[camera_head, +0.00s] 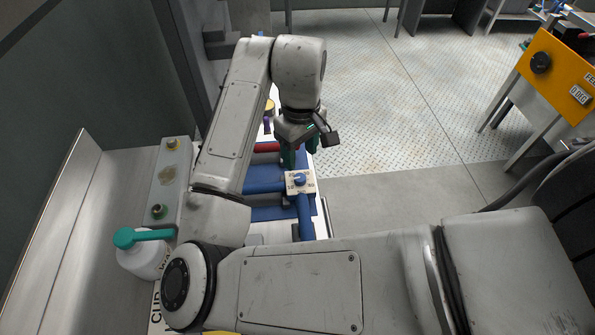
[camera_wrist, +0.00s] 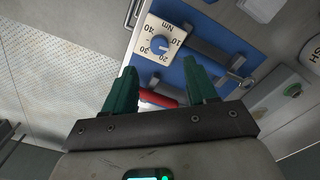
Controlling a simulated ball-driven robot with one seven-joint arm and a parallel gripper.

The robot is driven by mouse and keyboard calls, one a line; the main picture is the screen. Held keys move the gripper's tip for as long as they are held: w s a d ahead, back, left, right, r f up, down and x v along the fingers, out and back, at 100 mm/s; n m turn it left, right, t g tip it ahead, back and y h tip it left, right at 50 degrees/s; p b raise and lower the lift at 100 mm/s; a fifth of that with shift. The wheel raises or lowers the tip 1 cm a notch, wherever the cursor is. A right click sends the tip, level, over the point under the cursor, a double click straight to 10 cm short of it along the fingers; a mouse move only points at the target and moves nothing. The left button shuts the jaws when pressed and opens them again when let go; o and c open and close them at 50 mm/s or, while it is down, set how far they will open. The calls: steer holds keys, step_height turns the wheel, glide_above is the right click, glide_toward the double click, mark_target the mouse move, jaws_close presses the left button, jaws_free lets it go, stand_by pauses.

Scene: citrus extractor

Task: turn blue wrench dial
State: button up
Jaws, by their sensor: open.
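The blue dial (camera_head: 300,180) sits on a square pale plate with a printed scale, on the blue wrench. In the wrist view the dial (camera_wrist: 160,43) has a white pointer mark, and numbers and "Nm" surround it. The blue wrench shaft (camera_head: 305,216) runs toward the bottom of the head view from the plate. My gripper (camera_head: 302,153) hangs just beyond the dial in the head view, pointing down. In the wrist view its green fingers (camera_wrist: 160,66) are spread and empty. The dial lies ahead of the gap between them, apart from both fingertips.
A red handle (camera_head: 266,147) lies near the wrench on a blue panel (camera_head: 262,180) with grey bars. A white bottle with a teal cap (camera_head: 143,237) and a grey button box (camera_head: 168,188) stand at left. An orange panel (camera_head: 555,75) stands at far right, across open floor.

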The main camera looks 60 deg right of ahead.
mark_target(300, 177)
step_height(300, 177, down, 8)
steer(key=shift+f, duration=0.1)
steer(key=shift+c, duration=0.4)
jaws_close()
stand_by(0.3)
steer(key=shift+d+m+p, duration=0.1)
steer(key=shift+m+p, duration=0.2)
steer(key=shift+m, duration=0.1)
steer(key=m, duration=0.4)
steer(key=shift+m, duration=0.3)
steer(key=m+b, duration=0.1)
steer(key=m, duration=0.5)
stand_by(0.4)
